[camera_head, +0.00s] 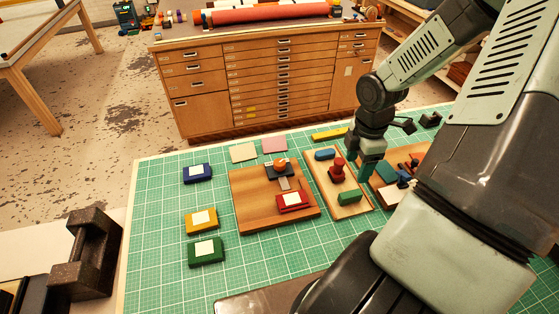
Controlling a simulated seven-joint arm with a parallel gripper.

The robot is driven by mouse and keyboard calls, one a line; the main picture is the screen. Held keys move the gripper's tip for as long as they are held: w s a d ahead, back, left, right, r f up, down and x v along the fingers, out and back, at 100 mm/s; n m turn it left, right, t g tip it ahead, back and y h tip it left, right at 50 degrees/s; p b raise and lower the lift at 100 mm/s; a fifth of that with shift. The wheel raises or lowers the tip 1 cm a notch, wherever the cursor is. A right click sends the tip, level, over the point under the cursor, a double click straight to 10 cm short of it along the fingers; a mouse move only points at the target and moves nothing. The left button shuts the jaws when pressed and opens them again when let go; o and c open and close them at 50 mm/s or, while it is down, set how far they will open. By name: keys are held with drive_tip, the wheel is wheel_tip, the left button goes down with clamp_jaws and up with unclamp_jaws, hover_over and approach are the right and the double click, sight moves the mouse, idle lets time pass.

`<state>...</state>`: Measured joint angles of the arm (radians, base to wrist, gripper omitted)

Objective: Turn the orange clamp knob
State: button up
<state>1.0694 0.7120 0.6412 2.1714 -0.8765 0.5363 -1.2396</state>
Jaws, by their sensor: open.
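The orange clamp knob (280,162) sits on top of a dark grey clamp block (279,171) near the back of a brown wooden board (247,203). A grey metal strip (284,184) runs forward from the clamp toward a red block with a white label (292,200). My gripper (367,172) points down to the right of the knob, well apart from it.
The lighter board carries a red stamp-like piece (337,170), a blue block (325,154) and a green block (349,198). Blue (197,173), yellow (201,222) and green (206,252) labelled blocks lie left on the green mat (160,230). My arm hides the right side.

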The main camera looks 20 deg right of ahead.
drive_tip(key=w+a+m, duration=0.6)
drive_tip(key=w+m, duration=0.2)
drive_tip(key=m, duration=1.2)
approach(280, 162)
wheel_tip(280, 162, down, 9)
drive_tip(key=shift+w+r, duration=0.1)
drive_tip(key=c, duration=1.1)
drive_tip(key=shift+o, duration=0.2)
